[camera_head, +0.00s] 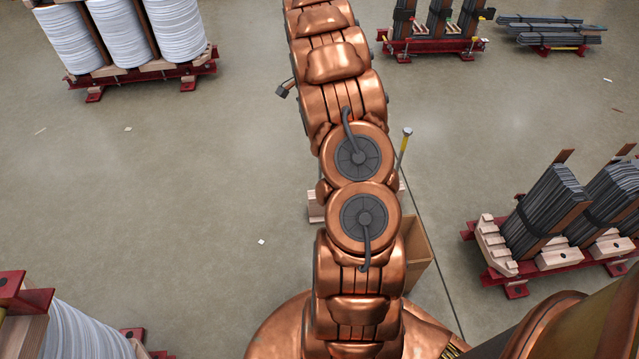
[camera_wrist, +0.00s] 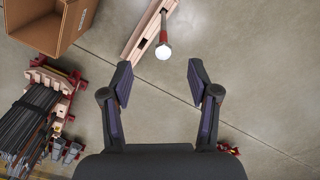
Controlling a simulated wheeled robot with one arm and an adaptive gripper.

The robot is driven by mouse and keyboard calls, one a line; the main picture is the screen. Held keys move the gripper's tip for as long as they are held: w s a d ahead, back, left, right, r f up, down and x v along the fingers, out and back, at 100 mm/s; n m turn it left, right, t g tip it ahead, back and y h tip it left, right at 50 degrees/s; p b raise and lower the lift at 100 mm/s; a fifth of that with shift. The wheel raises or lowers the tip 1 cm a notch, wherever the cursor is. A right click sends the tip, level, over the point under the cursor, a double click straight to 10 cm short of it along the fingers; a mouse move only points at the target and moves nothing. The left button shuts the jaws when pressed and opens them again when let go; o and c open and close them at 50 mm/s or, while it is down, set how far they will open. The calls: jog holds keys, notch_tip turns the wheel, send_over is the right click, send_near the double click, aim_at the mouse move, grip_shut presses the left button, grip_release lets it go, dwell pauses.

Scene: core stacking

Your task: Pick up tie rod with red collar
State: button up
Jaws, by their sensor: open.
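In the wrist view, a thin rod with a red collar and a pale round head (camera_wrist: 163,40) rises from a light wooden block (camera_wrist: 136,42). Its head lies beyond the fingertips, roughly between their lines, with a visible gap. My gripper (camera_wrist: 160,78) is open, with its two dark fingers apart and nothing between them. In the head view, a rod with a yellow band and a pale head (camera_head: 404,147) stands right of my copper arm. I cannot tell how it relates to the red-collared rod. My arm hides most of the wooden block (camera_head: 315,205), and the gripper is not seen there.
A red-framed rack of dark sheet stacks (camera_head: 515,262) is at the right. White coils (camera_head: 125,65) stand upper left. The floor left of my arm is mostly clear.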

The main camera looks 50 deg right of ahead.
jog(key=shift+m, duration=0.7)
jog(key=d+f, duration=0.1)
jog(key=f, duration=0.1)
jog(key=d+f+b, duration=0.1)
jog(key=f, duration=0.1)
jog(key=d+f, duration=0.1)
jog(key=d, duration=0.1)
jog(key=shift+w+f+b, duration=0.15)
jog(key=shift+f+b, duration=0.2)
jog(key=shift+f, duration=0.05)
jog(key=shift+f+b, duration=1.2)
jog(key=shift+f, duration=2.7)
jog(key=shift+c, duration=0.4)
grip_shut()
